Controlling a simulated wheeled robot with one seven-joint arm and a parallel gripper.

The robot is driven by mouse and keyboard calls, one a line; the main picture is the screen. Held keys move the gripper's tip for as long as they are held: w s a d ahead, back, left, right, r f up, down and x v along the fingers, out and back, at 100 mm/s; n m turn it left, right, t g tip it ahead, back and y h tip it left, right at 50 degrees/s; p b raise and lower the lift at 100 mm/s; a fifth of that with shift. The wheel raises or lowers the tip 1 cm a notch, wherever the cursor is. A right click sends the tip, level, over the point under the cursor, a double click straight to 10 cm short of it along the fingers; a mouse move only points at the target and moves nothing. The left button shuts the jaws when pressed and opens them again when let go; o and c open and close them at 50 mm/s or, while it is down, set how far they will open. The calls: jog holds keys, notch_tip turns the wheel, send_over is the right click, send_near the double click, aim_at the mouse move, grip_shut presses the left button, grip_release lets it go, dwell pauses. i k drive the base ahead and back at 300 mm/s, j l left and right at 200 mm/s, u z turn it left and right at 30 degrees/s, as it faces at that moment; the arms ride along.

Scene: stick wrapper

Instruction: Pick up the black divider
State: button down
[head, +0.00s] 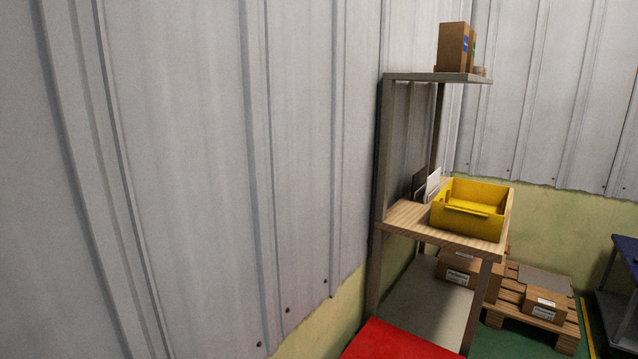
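A thin dark upright panel (419,182), which may be the black divider, stands on the wooden shelf (403,216) at the right of the head view. It is near the back left of the shelf, beside a thin white panel (433,183) that overlaps part of it. It is small here, so I cannot tell its exact shape or what holds it up. My gripper is not in view.
A yellow bin (466,222) stands on the same shelf, right of the panels. A cardboard box (453,47) sits on the top shelf (425,77). Cartons (545,303) lie on a pallet (500,311) behind. A corrugated wall (200,160) fills the left. A red surface (398,342) shows at the bottom.

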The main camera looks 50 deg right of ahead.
aim_at(420, 178)
jog(key=z, duration=1.6)
jog(key=i+l, duration=0.1)
jog(key=l, duration=0.3)
jog(key=i+l, duration=0.1)
jog(key=l, duration=0.3)
jog(key=i+l, duration=0.1)
jog(key=l, duration=0.3)
jog(key=i+l, duration=0.1)
jog(key=l, duration=0.25)
jog(key=u, duration=0.05)
